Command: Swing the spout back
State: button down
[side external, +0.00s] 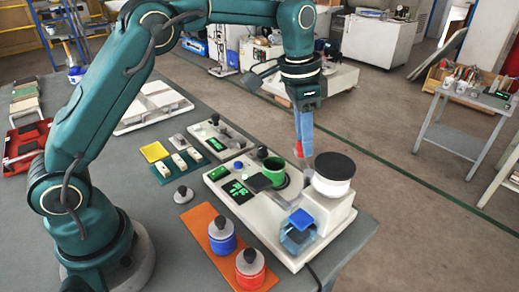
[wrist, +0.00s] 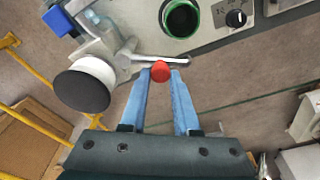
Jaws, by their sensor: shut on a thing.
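The spout is a grey metal arm (wrist: 140,59) on the white machine (side external: 316,232), beside the white drum with a black lid (side external: 334,172). In the wrist view its rounded free end lies beside the green-rimmed cup (wrist: 180,18), not over it. A red knob (wrist: 160,71) sits at the spout. My gripper (wrist: 161,76) has its blue fingers shut on the knob, one on each side. In the side view, my gripper (side external: 304,152) reaches down behind the machine, and the fingers partly hide the spout. The green cup (side external: 273,171) stands upright on the machine.
A blue-topped clear container (side external: 298,232) stands at the machine's front. An orange mat (side external: 208,222) holds a blue weight (side external: 222,238) and a red weight (side external: 250,267). A second small machine (side external: 215,136) stands behind. The grey table (side external: 160,228) ends just right of the machine.

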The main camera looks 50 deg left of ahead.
jog(key=shift+w+d, duration=0.35)
jog(key=shift+w, duration=0.3)
jog(key=shift+w+d, duration=0.45)
jog(key=shift+d, duration=0.3)
jog(key=shift+w+d, duration=0.2)
jog(key=shift+d, duration=0.45)
jog(key=c, duration=0.6)
grip_release()
jog(key=shift+c, duration=0.2)
jog(key=shift+a, duration=0.1)
